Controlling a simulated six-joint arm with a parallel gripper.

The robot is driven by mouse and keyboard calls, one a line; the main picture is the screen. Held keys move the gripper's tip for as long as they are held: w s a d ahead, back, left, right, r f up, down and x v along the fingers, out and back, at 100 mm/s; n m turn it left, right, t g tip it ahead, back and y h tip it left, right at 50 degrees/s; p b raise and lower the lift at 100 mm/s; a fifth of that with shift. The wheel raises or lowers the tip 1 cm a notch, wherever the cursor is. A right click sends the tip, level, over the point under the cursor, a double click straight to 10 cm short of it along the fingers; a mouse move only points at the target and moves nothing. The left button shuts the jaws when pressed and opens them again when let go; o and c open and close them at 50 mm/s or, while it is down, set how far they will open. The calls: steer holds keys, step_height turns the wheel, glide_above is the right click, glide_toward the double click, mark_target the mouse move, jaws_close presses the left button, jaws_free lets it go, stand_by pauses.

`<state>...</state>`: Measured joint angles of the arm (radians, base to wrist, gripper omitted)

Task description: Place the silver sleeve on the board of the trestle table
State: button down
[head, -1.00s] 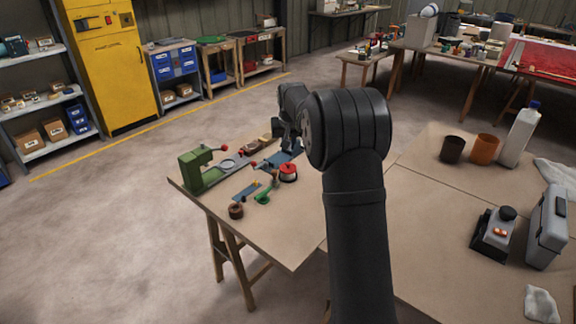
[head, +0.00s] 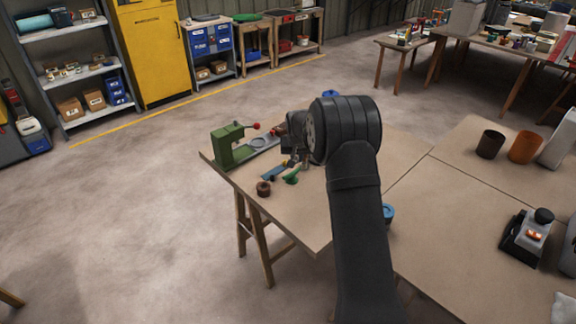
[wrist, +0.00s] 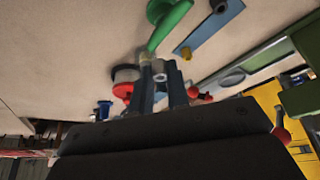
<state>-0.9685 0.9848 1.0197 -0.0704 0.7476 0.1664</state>
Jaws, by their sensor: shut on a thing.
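My gripper (wrist: 160,85) is shut on a small silver piece (wrist: 159,68), which looks like the silver sleeve; the fingers cover much of it. In the head view my gripper (head: 303,162) hangs low over the trestle table board (head: 305,215), partly hidden by my arm, and the sleeve cannot be made out. Whether the sleeve touches the board is not clear. A green tool (wrist: 168,25) and a blue strip (wrist: 215,30) with a yellow part (wrist: 183,53) lie just beyond the fingertips in the wrist view.
A green press (head: 232,148) with a red knob stands at the table's left corner. A brown ring (head: 263,188) lies near the front-left edge. A red-topped item (wrist: 123,90) is close beside the fingers. The board's front part is clear.

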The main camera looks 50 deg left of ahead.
glide_above(281, 174)
steer(key=d, duration=0.1)
steer(key=f, duration=0.3)
steer(key=shift+s+f, duration=0.4)
steer(key=shift+f, duration=1.9)
steer(key=shift+f, duration=0.15)
steer(key=c, duration=1.4)
jaws_free()
steer(key=v, duration=1.2)
